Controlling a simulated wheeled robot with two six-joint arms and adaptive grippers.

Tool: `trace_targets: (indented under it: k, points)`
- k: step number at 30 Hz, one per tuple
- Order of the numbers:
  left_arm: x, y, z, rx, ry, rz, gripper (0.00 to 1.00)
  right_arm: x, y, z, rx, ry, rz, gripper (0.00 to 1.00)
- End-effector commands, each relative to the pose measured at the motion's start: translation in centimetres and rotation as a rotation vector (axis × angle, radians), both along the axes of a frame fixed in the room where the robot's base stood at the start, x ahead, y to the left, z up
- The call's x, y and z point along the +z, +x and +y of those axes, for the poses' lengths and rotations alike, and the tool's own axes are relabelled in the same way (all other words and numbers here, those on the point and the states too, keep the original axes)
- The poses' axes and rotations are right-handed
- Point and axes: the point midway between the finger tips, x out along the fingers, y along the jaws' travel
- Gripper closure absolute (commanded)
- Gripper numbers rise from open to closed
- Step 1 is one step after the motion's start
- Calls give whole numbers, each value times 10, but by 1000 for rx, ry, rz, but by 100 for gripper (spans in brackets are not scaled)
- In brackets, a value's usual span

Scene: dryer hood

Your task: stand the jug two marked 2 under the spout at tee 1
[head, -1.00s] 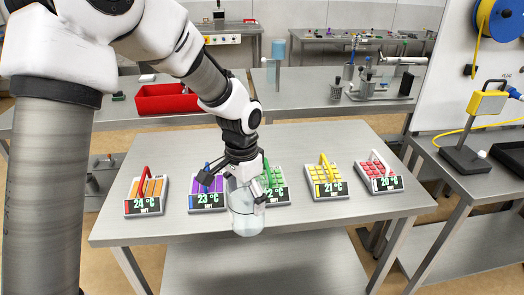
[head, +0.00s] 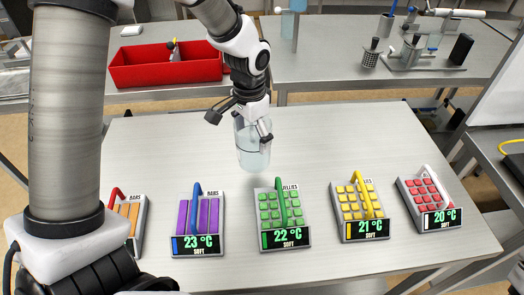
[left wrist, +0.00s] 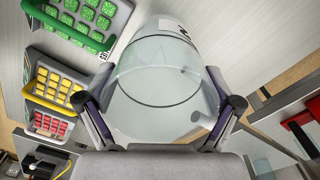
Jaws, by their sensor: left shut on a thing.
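A clear glass jug (head: 253,150) with pale contents is held in my left gripper (head: 240,126), over the table behind the row of trays. The jug looks upright. The left wrist view shows the jug (left wrist: 160,75) between the two fingers of the gripper (left wrist: 160,103), which press on its sides. A white label with a dark mark (left wrist: 170,27) shows on the jug there, but I cannot read it. I cannot tell whether the base touches the table. I cannot make out tee 1 or its spout. My right gripper is not in view.
Trays with orange, purple (head: 198,215), green (head: 280,208), yellow (head: 355,203) and red (head: 424,190) pieces stand along the table (head: 345,135). A red bin (head: 166,67) and metal apparatus (head: 425,55) stand on the back bench. The table's back right is clear.

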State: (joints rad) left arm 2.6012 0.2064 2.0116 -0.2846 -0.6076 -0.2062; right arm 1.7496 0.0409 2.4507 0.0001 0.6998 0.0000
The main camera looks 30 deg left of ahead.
Motion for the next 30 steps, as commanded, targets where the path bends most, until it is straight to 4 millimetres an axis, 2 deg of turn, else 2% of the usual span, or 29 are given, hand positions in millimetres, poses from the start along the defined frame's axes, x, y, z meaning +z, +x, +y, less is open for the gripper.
trace_targets:
  k: [1,10,11,12,22,23,30]
  points:
    - [-10,-1,0,0,-1,3,48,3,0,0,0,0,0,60]
    - [-59,0,0,0,-1,3,48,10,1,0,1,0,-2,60]
    - [-61,0,0,0,-2,2,48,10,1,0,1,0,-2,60]
    - [-63,0,0,1,-1,-1,53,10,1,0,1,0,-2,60]
    - [-68,0,0,0,-2,-2,54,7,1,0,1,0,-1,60]
    - [-67,0,0,0,-2,-2,2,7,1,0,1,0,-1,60]
    - [-67,0,0,0,-2,-2,0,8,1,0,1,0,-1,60]
